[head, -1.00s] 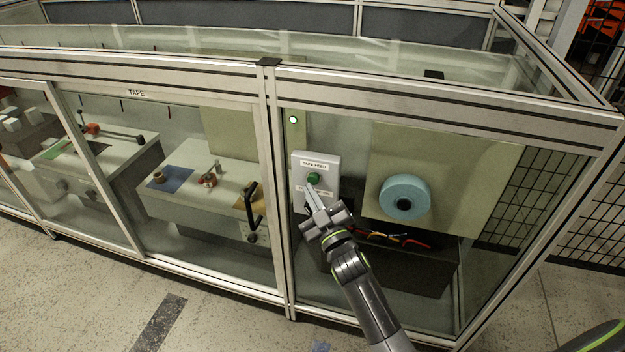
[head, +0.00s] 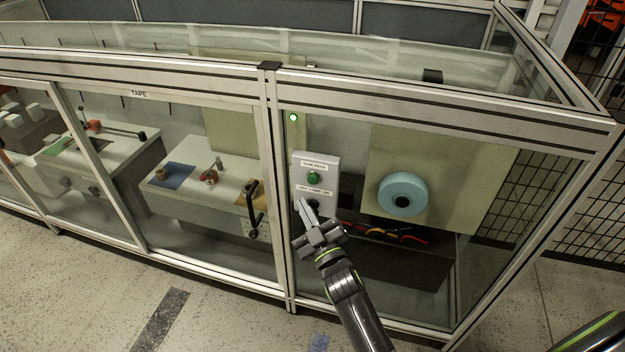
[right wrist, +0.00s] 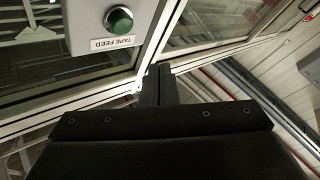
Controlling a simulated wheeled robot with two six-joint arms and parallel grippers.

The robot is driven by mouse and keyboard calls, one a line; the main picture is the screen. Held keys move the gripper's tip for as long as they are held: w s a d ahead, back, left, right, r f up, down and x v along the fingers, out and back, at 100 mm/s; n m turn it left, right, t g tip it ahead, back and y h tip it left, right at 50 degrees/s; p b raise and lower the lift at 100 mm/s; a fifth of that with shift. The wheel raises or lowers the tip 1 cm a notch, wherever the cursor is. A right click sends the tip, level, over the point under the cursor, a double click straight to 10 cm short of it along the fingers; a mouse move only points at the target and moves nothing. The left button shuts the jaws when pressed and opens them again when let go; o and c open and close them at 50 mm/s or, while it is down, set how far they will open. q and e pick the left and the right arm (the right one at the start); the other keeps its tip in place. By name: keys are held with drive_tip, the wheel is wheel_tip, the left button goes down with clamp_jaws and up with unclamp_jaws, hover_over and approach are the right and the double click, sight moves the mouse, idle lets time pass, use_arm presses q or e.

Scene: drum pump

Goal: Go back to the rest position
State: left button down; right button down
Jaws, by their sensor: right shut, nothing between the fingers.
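My right gripper (head: 306,208) is shut and empty. In the head view it stands in front of the lower part of the grey tape feed box (head: 301,178), below its green button (head: 313,179). The gripper covers part of the box's lower edge. In the right wrist view the shut fingers (right wrist: 160,82) point toward a metal frame post, with the box (right wrist: 88,18) and its green button (right wrist: 120,20) at upper left, apart from the fingers. My left gripper is not in view.
A glass-walled enclosure with metal frame bars (head: 440,98) fills the view. A sliding door with a black handle (head: 254,208) is left of the gripper. A blue tape roll (head: 403,194) hangs to the right. A green light (head: 293,117) is lit. The floor in front (head: 230,322) is clear.

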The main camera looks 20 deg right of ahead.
idle(0.4)
drive_tip(key=s+d+f+m+g+h, duration=0.1)
drive_tip(key=s+d+f+g, duration=0.4)
drive_tip(key=f, duration=0.7)
drive_tip(key=s+f+m+g+h, duration=0.1)
drive_tip(key=s+f+m+g, duration=0.1)
drive_tip(key=s+f, duration=0.65)
drive_tip(key=s+d+f+m+g+h, duration=0.1)
drive_tip(key=s+d+f+g, duration=0.25)
drive_tip(key=f, duration=1.15)
drive_tip(key=s+d+f+m+g, duration=0.1)
drive_tip(key=s+f+g, duration=0.2)
drive_tip(key=s, duration=0.8)
drive_tip(key=s+d+f+m+g, duration=0.1)
drive_tip(key=s+d+f+g, duration=0.1)
drive_tip(key=s+f, duration=0.5)
drive_tip(key=s+d+f+m+g+h, duration=0.1)
drive_tip(key=s+f+g, duration=0.3)
drive_tip(key=s, duration=1)
drive_tip(key=shift+s+d+f+m, duration=0.3)
drive_tip(key=shift+s+d+f, duration=0.1)
drive_tip(key=shift+d, duration=0.15)
drive_tip(key=shift+w+g, duration=0.1)
drive_tip(key=shift+g, duration=0.15)
